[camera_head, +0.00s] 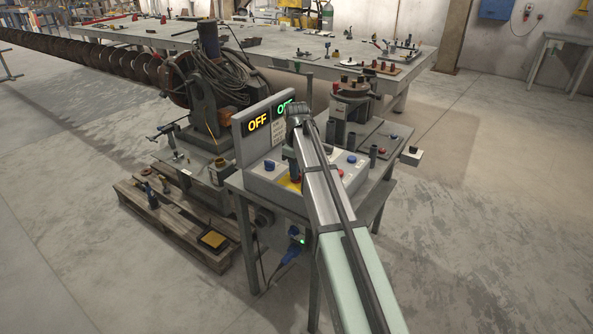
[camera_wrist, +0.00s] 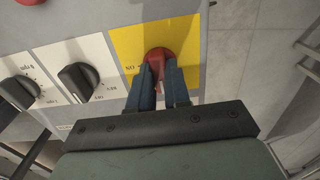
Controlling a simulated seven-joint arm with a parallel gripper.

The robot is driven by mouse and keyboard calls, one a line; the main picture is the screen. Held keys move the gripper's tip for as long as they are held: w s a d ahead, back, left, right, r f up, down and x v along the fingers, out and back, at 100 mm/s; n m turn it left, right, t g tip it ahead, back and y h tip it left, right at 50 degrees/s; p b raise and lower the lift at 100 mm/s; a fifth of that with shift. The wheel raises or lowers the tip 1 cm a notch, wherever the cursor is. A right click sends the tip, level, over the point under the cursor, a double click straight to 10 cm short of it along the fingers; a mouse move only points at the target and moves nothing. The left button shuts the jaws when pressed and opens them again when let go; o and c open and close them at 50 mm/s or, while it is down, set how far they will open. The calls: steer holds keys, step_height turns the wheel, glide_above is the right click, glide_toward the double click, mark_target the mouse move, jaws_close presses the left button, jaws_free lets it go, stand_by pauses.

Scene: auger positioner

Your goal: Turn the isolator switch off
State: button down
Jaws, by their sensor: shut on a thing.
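The isolator switch is a red knob (camera_wrist: 157,56) on a yellow plate (camera_wrist: 130,42), seen in the wrist view. In the head view the yellow plate (camera_head: 287,184) shows on the front of the grey control box, partly behind my arm. My gripper (camera_wrist: 163,72) has its two dark fingers on either side of the red handle, shut on it. The fingers hide part of the handle and some of the lettering on the plate.
Two black knobs (camera_wrist: 78,80) (camera_wrist: 19,91) on white plates sit left of the switch. A lit yellow OFF sign (camera_head: 257,122) stands behind the box, beside a green sign (camera_head: 283,107) partly hidden by my arm. A blue knob (camera_head: 269,164) is on the box.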

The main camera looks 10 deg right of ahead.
steer(key=c, duration=1.1)
jaws_free()
step_height(320, 180, up, 14)
steer(key=shift+f, duration=0.1)
steer(key=s+a+f+g+y, duration=0.1)
steer(key=s+a+f, duration=0.2)
steer(key=s+f, duration=0.45)
steer(key=s+a+f+y, duration=0.25)
steer(key=s+f, duration=0.25)
steer(key=f, duration=0.6)
steer(key=s+d+f+m+g+h, duration=0.15)
steer(key=s+f, duration=0.45)
steer(key=f, duration=0.6)
steer(key=s+f+m+g, duration=0.1)
steer(key=s+f+m, duration=0.3)
steer(key=f, duration=0.8)
steer(key=s+d+f+m+g, duration=0.1)
steer(key=s+f, duration=0.6)
steer(key=s, duration=0.4)
steer(key=s+d+f+m+g+h, duration=0.1)
steer(key=s+d+f, duration=0.1)
steer(key=s+f, duration=0.5)
steer(key=s+d+f+m+g+h, duration=0.1)
steer(key=s+f, duration=0.6)
steer(key=s, duration=0.8)
steer(key=shift+s+d+f+m, duration=0.15)
steer(key=shift+s+d+m, duration=0.2)
steer(key=shift+s+d, duration=0.05)
